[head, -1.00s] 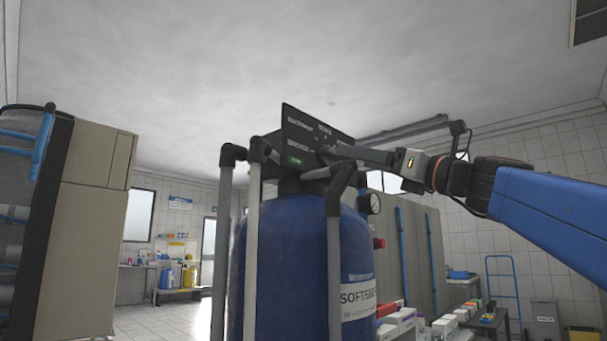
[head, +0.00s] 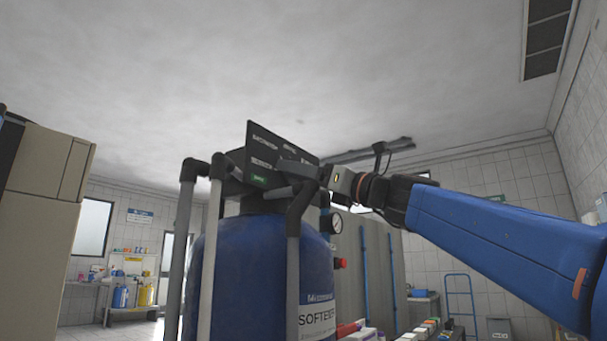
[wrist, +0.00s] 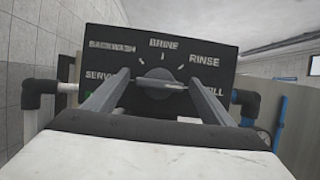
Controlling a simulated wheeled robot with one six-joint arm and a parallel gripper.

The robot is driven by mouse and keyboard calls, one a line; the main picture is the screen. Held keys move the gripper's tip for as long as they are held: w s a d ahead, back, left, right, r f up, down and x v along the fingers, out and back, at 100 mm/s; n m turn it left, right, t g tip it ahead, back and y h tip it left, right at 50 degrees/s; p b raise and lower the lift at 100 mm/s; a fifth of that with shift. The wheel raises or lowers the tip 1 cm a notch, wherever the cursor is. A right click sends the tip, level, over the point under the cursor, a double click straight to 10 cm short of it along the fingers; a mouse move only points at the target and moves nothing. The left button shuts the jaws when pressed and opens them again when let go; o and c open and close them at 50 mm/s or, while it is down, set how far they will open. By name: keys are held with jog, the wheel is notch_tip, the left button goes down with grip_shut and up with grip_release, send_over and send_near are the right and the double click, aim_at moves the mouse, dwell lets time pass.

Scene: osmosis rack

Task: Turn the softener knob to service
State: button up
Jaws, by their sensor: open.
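The softener is a blue tank (head: 255,270) with a black control panel (head: 262,140) on top. In the wrist view the panel (wrist: 115,62) faces me, with BACKWASH, BRINE and RINSE across its upper part. SERVICE, partly hidden, is at the left beside a green mark (wrist: 88,93); a label ending in "ILL" is at the right. The round grey knob (wrist: 158,72) sits mid-panel, its bar lying about level. My gripper (wrist: 160,84) is open, its two fingers on either side of the knob; I cannot tell whether they touch it. In the head view my gripper (head: 297,172) reaches the panel from the right.
Grey pipes (head: 208,255) with black elbows stand in front of the tank. A pressure gauge (head: 336,222) is at its right. A beige cabinet (head: 45,190) stands at the left. Boxes (head: 365,332) lie low at the right. Open floor shows at the back left.

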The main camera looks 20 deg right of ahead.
jog(key=c, duration=1.1)
